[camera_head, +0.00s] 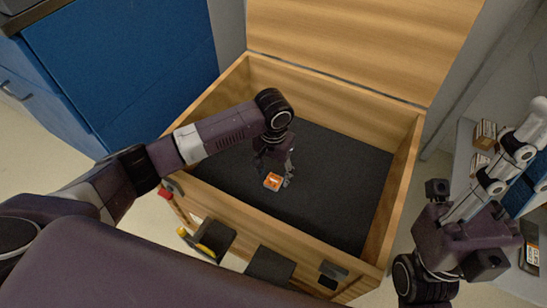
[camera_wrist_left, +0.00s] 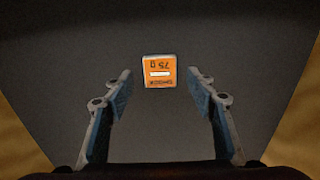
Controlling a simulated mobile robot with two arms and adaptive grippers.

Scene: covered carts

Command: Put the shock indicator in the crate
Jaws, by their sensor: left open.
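The shock indicator (camera_head: 273,181) is a small orange square with a white strip, inside the wooden crate (camera_head: 250,218) above its dark floor. In the left wrist view the indicator (camera_wrist_left: 160,72) shows between the fingertips, with clear gaps on both sides. My left gripper (camera_head: 274,177) is inside the crate, pointing down, open around or just above the indicator. I cannot tell whether the indicator rests on the floor.
The crate's lid (camera_head: 365,40) stands open at the back. A blue cabinet (camera_head: 120,65) is at the left. A shelf at the right holds small boxes (camera_head: 485,133) and a dark handheld device (camera_head: 530,256). The crate floor (camera_head: 340,180) is otherwise clear.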

